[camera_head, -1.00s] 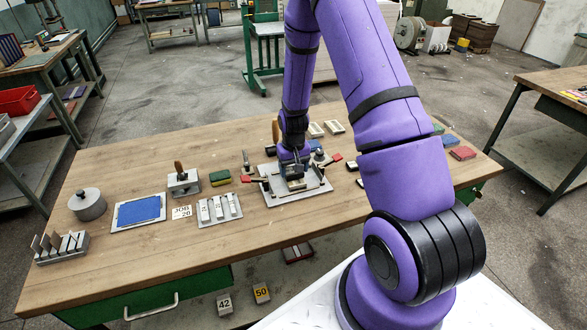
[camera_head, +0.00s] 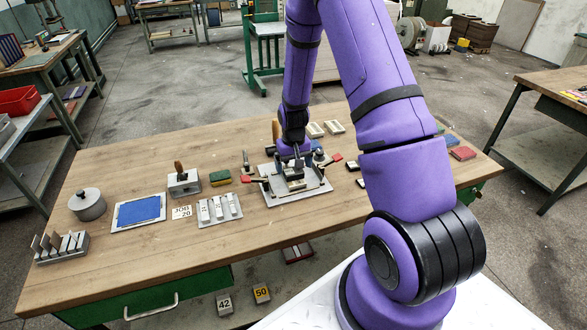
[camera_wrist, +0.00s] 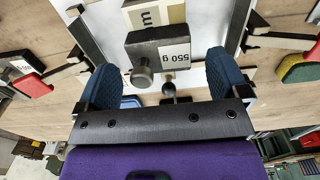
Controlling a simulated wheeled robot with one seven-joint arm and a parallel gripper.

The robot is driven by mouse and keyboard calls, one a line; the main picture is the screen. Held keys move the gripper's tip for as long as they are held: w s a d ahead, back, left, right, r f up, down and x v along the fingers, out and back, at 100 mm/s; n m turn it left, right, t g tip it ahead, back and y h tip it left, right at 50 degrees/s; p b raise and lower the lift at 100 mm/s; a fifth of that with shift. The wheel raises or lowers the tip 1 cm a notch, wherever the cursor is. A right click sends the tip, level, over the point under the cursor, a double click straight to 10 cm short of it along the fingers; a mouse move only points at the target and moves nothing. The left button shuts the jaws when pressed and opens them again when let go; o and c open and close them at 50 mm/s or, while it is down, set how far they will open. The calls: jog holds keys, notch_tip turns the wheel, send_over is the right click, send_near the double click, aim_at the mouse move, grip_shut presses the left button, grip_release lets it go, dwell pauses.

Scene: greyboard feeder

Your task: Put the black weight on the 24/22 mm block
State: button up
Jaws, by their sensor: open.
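The black weight (camera_wrist: 140,52) has a white "550 g" label and a round knob in the wrist view. It overlaps a pale block (camera_wrist: 136,17) whose label shows "m"; it seems to rest on it, but the contact and the block's full marking are hidden. In the head view the dark weight (camera_head: 295,176) is small below my gripper (camera_head: 293,162). My gripper also shows in the wrist view (camera_wrist: 163,68); its two blue fingers stand apart on either side of the weight, with visible gaps.
A grey plate (camera_head: 281,198) with red-handled clamps (camera_wrist: 32,85) on both sides lies under the work. To its left are a tray of pale blocks (camera_head: 219,223), a green-yellow sponge (camera_head: 220,178) and a blue pad (camera_head: 139,209). The front of the wooden table (camera_head: 185,255) is clear.

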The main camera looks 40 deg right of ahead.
notch_tip(320, 180, up, 10)
notch_tip(320, 180, up, 11)
jog(key=t, duration=0.1)
send_over(293, 171)
jog(key=s+a, duration=0.3)
jog(key=a, duration=0.1)
jog(key=s+a+r+n+t, duration=0.1)
jog(key=s+a+r, duration=0.15)
jog(key=r, duration=0.25)
jog(key=s+a+r+t, duration=0.1)
jog(key=s+r, duration=0.2)
jog(key=r, duration=0.2)
jog(key=s+a+r, duration=0.2)
jog(key=s+r, duration=0.1)
jog(key=s, duration=0.3)
jog(key=s+a+r+n+t, duration=0.1)
jog(key=s+r, duration=0.2)
jog(key=s, duration=0.3)
jog(key=s+a+r+n+t, duration=0.1)
jog(key=s+a+r, duration=0.1)
jog(key=s, duration=0.5)
jog(key=shift+a+r, duration=0.3)
jog(key=shift+r, duration=0.6)
jog(key=shift+w, duration=0.1)
